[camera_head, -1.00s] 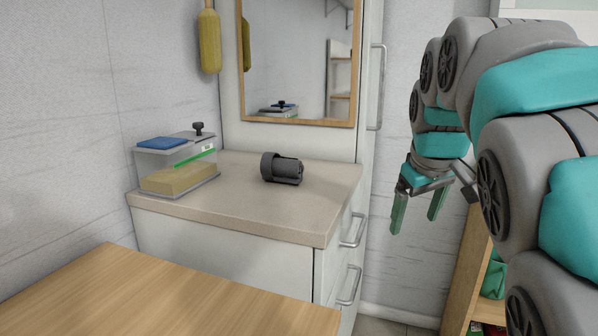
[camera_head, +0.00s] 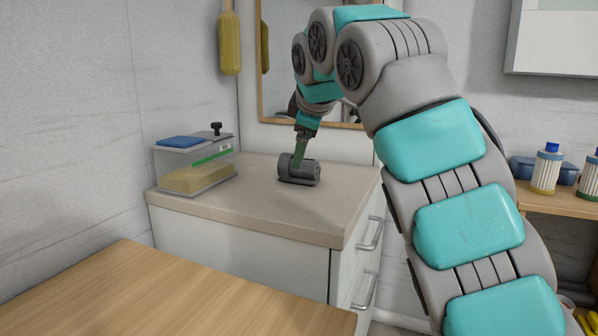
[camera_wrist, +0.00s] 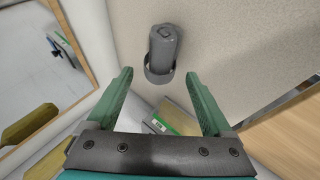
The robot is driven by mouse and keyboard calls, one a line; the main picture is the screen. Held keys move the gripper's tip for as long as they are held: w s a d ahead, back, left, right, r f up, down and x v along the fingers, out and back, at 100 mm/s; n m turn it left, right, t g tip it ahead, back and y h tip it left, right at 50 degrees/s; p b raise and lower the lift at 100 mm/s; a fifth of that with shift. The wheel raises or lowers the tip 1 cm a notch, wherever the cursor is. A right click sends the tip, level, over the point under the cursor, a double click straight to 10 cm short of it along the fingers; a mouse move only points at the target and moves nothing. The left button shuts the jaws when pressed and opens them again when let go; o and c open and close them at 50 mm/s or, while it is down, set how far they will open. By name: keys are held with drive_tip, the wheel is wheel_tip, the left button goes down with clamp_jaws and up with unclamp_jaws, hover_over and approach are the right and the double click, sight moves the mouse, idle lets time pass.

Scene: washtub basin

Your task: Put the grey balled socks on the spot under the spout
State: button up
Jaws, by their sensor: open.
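No grey balled socks and no spout can be made out in these views. A dark grey cylindrical object with a wider collar at one end (camera_head: 305,174) lies on its side on the beige countertop (camera_head: 262,215). In the wrist view the grey object (camera_wrist: 163,52) lies just beyond my fingertips, roughly centred between them, with nothing between the fingers.
A clear box with a blue item on its lid (camera_head: 195,165) stands at the counter's left. A framed mirror (camera_head: 275,119) is behind. A wooden tabletop (camera_head: 170,295) is in front. A shelf at right (camera_head: 560,205) holds bottles. Counter right of the box is mostly clear.

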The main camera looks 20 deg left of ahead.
drive_tip(key=shift+x, duration=3.5)
drive_tip(key=shift+s, duration=0.1)
drive_tip(key=c, duration=1.3)
